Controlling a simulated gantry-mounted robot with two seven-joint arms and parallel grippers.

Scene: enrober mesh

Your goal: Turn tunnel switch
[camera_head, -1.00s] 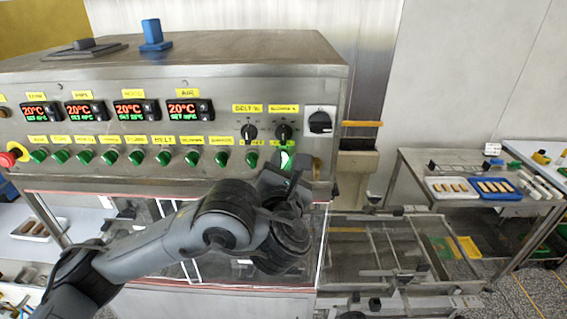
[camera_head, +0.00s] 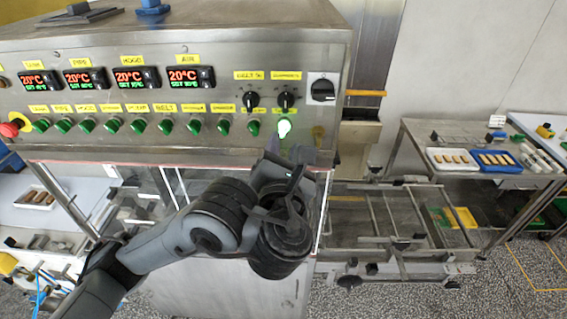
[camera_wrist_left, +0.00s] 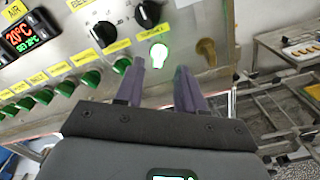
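The control panel carries a row of small green switches under yellow labels. The rightmost switch (camera_head: 284,127) glows bright white-green, and it also shows lit in the left wrist view (camera_wrist_left: 158,53); the others, such as its neighbour (camera_head: 254,127), are dark green. The label lettering is too small to read surely, so I cannot tell which one is marked tunnel. My left gripper (camera_head: 288,160) is just below the lit switch, apart from it. In the left wrist view its purple fingers (camera_wrist_left: 160,82) are spread with nothing between them. My right gripper is not in view.
Two black dials (camera_head: 286,100) sit above the lit switch, with a larger black rotary switch (camera_head: 322,89) to their right. A red emergency button (camera_head: 9,130) is at the far left. A wire mesh conveyor (camera_head: 390,215) and a side table (camera_head: 470,180) with trays stand to the right.

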